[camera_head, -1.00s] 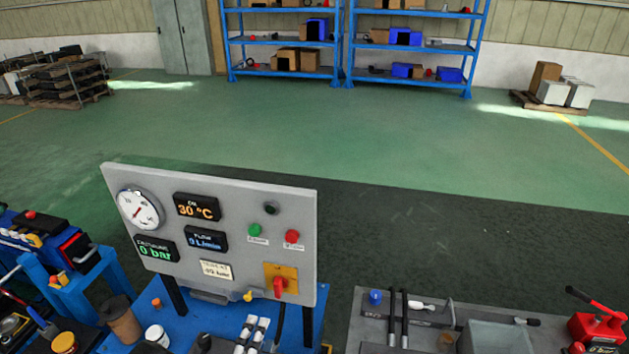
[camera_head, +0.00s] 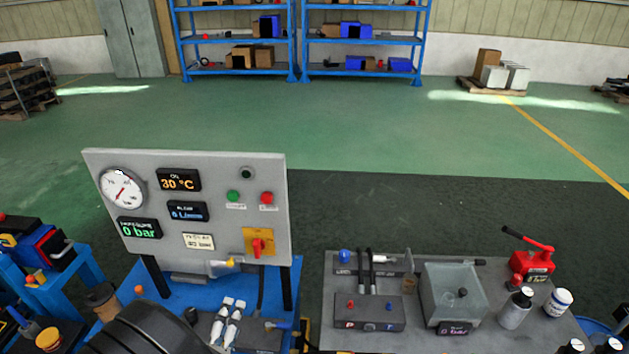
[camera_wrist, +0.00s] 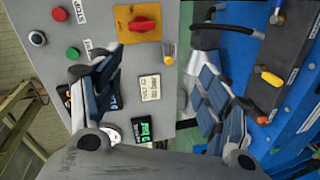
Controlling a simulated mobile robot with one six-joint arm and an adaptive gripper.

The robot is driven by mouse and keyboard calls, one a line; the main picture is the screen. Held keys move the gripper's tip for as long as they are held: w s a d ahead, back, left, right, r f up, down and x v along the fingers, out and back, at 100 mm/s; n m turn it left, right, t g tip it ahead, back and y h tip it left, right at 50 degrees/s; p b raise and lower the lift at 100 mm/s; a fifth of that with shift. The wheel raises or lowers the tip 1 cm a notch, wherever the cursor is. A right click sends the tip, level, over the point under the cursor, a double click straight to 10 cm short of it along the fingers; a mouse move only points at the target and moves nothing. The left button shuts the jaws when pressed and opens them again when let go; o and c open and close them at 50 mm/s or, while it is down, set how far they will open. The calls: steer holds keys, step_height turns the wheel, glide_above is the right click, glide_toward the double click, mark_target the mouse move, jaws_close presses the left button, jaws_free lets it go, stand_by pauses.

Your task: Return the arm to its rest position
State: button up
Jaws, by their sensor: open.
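My gripper (camera_wrist: 160,95) shows in the wrist view with its two fingers spread apart and nothing between them. It faces the grey control panel (camera_wrist: 183,60) and the blue bench (camera_wrist: 232,30). The grey panel (camera_head: 215,165) stands upright and carries a round gauge (camera_head: 122,188), displays reading 30 °C and 0 bar, green and red buttons, and a red rotary switch (camera_head: 258,246) on a yellow plate.
A grey bench (camera_head: 440,338) to the right holds a clear-lidded box (camera_head: 453,292), a red hand pump (camera_head: 532,262), and bottles. Another blue stand (camera_head: 75,280) is at the left. Blue shelves (camera_head: 300,40) stand at the back wall, with open green floor before them.

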steer(key=w+d+r+m+g+y+b, duration=0.2)
steer(key=w+r+m+g+y, duration=0.15)
steer(key=w+r+m, duration=0.35)
steer(key=s+d+r+g+y+b, duration=0.2)
steer(key=s+d+r+g, duration=0.15)
steer(key=d+r, duration=0.4)
steer(key=s+d+r+m+g+h+b, duration=0.1)
steer(key=s+d+m, duration=0.6)
steer(key=s+d, duration=1.6)
steer(key=s+g+h+b, duration=0.1)
steer(key=g+h, duration=0.1)
steer(key=h, duration=0.1)
steer(key=shift+d+r+g+h+b, duration=0.3)
steer(key=shift+d+r+g+h, duration=0.05)
steer(key=shift+d+r+g, duration=0.05)
